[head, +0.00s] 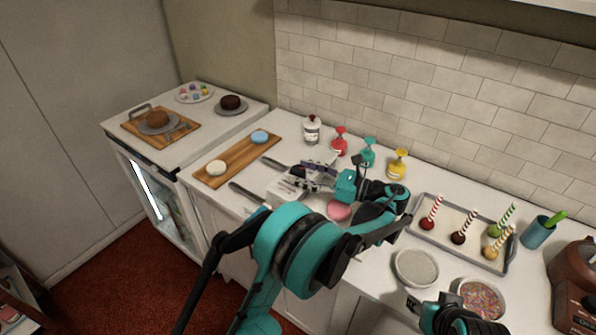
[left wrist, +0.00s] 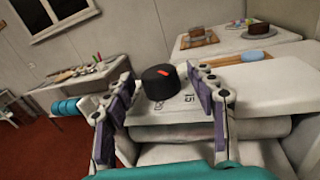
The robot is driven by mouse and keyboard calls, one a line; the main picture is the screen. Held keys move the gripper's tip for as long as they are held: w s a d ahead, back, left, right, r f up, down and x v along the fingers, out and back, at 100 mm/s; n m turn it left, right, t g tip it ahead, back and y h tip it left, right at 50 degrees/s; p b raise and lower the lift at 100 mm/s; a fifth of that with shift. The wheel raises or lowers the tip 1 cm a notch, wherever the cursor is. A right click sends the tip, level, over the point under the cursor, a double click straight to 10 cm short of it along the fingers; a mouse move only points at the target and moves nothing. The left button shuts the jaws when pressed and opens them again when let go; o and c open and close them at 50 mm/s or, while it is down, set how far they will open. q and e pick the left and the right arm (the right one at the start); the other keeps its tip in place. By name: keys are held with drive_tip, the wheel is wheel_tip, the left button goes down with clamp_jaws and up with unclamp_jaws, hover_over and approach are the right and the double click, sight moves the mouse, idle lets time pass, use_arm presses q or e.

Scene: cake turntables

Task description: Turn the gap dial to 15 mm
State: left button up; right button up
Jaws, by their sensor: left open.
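The gap dial (left wrist: 160,84) is a round black knob with an orange-red pointer mark. It sits on top of a white machine (left wrist: 150,131) with pale rollers, and part of a printed scale shows beside it. My left gripper (left wrist: 157,80) is open, its purple-padded fingers on either side of the dial, with visible space between pads and knob. In the head view my left gripper (head: 318,170) is over the white machine (head: 283,188) and hides the dial. My right gripper (head: 436,312) is at the bottom of the head view, partly cut off, well away from the machine.
A wooden board (head: 238,160) with two dough rounds lies left of the machine. Red, teal and yellow bottles (head: 397,164) stand behind. A cake-pop tray (head: 470,232), a white bowl (head: 416,267) and a sprinkle bowl (head: 480,297) are to the right.

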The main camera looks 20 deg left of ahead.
sight(305, 173)
use_arm(q)
drive_tip(key=d, duration=0.3)
drive_tip(key=s+d, duration=0.1)
drive_tip(key=d, duration=0.1)
drive_tip(key=shift+d, duration=0.35)
drive_tip(key=shift+w, duration=0.1)
